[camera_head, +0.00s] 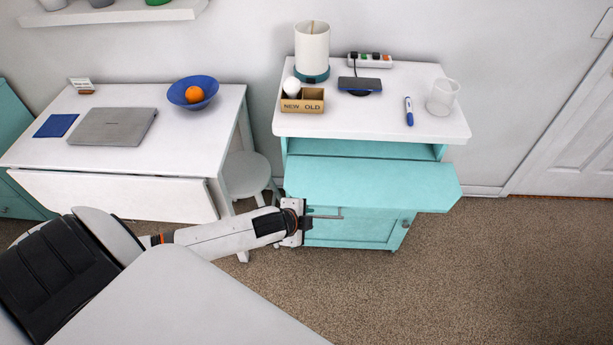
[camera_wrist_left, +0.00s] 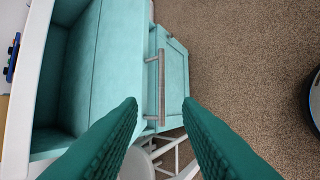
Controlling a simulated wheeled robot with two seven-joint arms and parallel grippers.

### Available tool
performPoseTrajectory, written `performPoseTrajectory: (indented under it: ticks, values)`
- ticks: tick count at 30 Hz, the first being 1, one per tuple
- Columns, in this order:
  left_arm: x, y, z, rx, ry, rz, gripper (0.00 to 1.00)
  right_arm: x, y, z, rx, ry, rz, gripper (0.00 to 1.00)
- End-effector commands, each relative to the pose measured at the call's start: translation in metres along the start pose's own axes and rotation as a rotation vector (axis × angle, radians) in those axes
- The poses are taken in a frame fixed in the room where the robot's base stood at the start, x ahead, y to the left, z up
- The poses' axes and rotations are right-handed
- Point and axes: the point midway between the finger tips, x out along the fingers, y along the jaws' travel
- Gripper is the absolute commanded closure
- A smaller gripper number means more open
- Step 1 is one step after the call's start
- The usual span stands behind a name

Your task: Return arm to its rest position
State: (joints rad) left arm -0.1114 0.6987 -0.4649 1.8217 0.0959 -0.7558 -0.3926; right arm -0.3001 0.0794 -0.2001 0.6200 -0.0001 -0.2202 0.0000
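My left arm comes in from the left in the head view, and its gripper (camera_head: 304,222) is low in front of the teal cabinet (camera_head: 350,231). The left wrist view shows the two teal fingers (camera_wrist_left: 160,102) apart, with nothing held between them. A grey bar handle (camera_wrist_left: 161,88) appears in the gap ahead of them; it also shows beside the gripper in the head view (camera_head: 327,217). Whether the fingers reach around it, I cannot tell. The cabinet's teal front flap (camera_head: 375,184) is folded down, baring a shelf space. My right gripper is not in view.
A stool (camera_head: 246,174) and white table (camera_head: 180,150) stand left. Carpet (camera_head: 500,270) on the right is clear.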

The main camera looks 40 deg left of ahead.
Motion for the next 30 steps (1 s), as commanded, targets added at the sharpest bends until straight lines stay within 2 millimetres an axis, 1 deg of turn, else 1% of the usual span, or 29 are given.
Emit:
performPoseTrajectory:
  ticks: [12, 14, 17, 20, 21, 23, 24, 26, 27, 29, 30]
  values:
    - [0.003, -0.002, -0.002, -0.008, 0.003, -0.003, 0.68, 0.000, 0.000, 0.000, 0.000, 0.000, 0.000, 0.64]
    - [0.009, -0.009, -0.009, -0.032, 0.015, -0.010, 0.68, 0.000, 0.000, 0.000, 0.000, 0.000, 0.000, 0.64]
    - [0.030, -0.034, -0.033, -0.122, 0.058, -0.036, 0.68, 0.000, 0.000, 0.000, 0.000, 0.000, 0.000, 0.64]
    - [0.056, -0.084, -0.071, -0.264, 0.129, -0.080, 0.68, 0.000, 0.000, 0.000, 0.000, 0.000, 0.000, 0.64]
    - [0.064, -0.110, -0.087, -0.324, 0.161, -0.101, 0.68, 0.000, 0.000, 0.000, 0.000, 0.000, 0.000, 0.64]
    - [0.072, -0.150, -0.108, -0.412, 0.207, -0.132, 0.68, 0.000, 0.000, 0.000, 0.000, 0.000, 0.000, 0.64]
    - [0.075, -0.178, -0.121, -0.466, 0.238, -0.153, 0.68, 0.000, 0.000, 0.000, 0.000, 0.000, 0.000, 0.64]
    - [0.075, -0.222, -0.136, -0.542, 0.284, -0.187, 0.68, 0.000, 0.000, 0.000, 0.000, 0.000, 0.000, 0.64]
    - [0.072, -0.251, -0.145, -0.589, 0.315, -0.211, 0.68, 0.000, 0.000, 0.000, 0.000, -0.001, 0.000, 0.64]
    - [0.066, -0.295, -0.156, -0.657, 0.359, -0.245, 0.68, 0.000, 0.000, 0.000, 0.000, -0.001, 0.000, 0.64]
    - [0.060, -0.324, -0.161, -0.699, 0.388, -0.268, 0.68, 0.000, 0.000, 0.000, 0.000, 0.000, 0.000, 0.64]
